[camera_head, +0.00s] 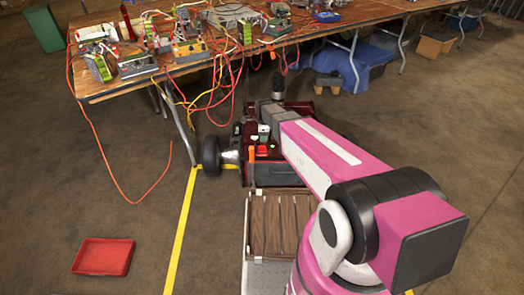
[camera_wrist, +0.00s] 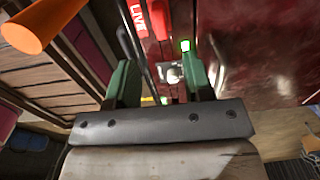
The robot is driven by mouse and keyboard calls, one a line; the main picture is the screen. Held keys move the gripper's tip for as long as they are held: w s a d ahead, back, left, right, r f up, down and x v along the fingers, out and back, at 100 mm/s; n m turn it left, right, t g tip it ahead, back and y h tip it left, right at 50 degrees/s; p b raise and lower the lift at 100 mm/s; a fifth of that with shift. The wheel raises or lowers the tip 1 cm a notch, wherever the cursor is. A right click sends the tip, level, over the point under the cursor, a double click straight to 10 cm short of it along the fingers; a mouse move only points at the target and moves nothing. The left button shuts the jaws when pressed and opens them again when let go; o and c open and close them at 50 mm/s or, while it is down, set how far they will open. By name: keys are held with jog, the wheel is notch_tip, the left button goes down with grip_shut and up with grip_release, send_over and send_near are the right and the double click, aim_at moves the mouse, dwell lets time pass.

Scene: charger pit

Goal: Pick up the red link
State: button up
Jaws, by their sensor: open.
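In the wrist view, my gripper (camera_wrist: 162,72) is open, with its two green fingers apart. A narrow red piece (camera_wrist: 160,18) lies ahead of the fingers, near the top edge; it may be the red link, but I cannot be sure. Beside it on the left is a red tag marked "LIVE" (camera_wrist: 137,18). A small silver fitting (camera_wrist: 171,74) shows between the fingers, and I cannot tell whether anything touches it. In the head view, my arm reaches over a dark red wheeled machine (camera_head: 285,166), and my fingers are hard to make out there.
An orange cylinder (camera_wrist: 45,22) is close to the camera at upper left in the wrist view. A wood-slatted crate (camera_head: 279,226) stands in front of the machine. A cluttered table (camera_head: 300,35) with hanging cables is behind. A red tray (camera_head: 103,256) lies on open floor at left.

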aim_at(262, 146)
notch_tip(262, 146, down, 3)
jog(key=shift+f, duration=0.15)
jog(key=f, duration=0.4)
jog(key=shift+w+a+f, duration=0.15)
jog(key=shift+a, duration=0.25)
jog(key=shift+f, duration=0.45)
grip_shut()
